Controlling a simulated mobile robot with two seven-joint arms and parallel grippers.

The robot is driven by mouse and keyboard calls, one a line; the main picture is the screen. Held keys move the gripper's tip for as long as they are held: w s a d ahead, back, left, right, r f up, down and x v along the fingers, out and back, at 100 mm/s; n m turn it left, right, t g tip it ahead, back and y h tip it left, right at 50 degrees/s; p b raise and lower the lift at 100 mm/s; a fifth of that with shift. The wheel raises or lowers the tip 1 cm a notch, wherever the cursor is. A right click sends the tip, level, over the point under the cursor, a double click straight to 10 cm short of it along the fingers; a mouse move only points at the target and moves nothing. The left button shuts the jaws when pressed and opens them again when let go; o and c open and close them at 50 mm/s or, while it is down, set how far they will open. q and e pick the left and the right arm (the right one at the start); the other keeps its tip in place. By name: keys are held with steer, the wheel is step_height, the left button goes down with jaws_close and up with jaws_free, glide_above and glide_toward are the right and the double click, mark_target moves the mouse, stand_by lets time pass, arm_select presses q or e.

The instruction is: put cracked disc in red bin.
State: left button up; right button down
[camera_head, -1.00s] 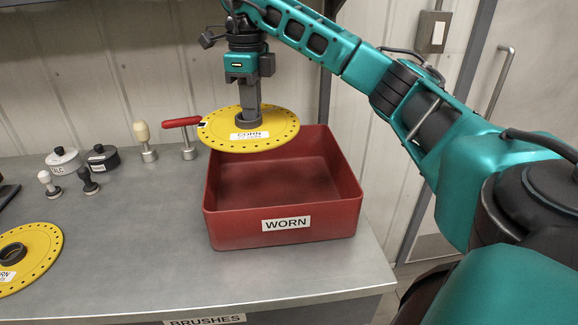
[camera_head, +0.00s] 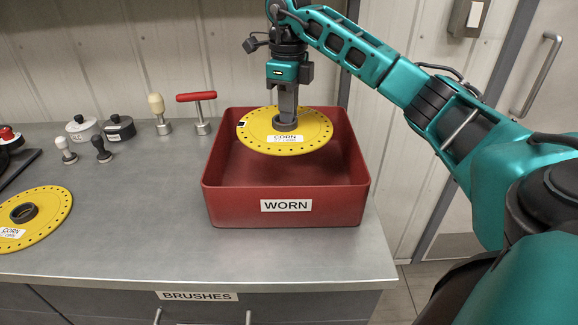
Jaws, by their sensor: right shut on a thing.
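A yellow disc (camera_head: 308,143) with a "CORN" label and a ring of small holes hangs from my right gripper (camera_head: 286,118). The gripper is shut on the dark hub at the disc's middle. The disc is roughly level and over the red bin (camera_head: 230,205) labelled "WORN". Its left edge shows a small dark and white mark, which may be the crack. The disc hides part of the bin's back wall and interior; the visible floor is empty. I cannot tell its exact height above the floor. My left gripper is not in view.
Another yellow "CORN" disc (camera_head: 50,205) lies on the grey bench (camera_head: 130,240) at the left. Behind it stand a white pot (camera_head: 82,130), a black pot (camera_head: 118,128), small knobbed tools and a red T-handled tool (camera_head: 197,98). Bare bench lies left of the bin.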

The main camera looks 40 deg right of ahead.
mark_target(289, 171)
step_height(289, 171, down, 13)
steer(key=shift+r, duration=0.1)
stand_by(0.3)
steer(key=c, duration=1.2)
jaws_free()
step_height(289, 171, up, 12)
steer(key=shift+r, duration=0.1)
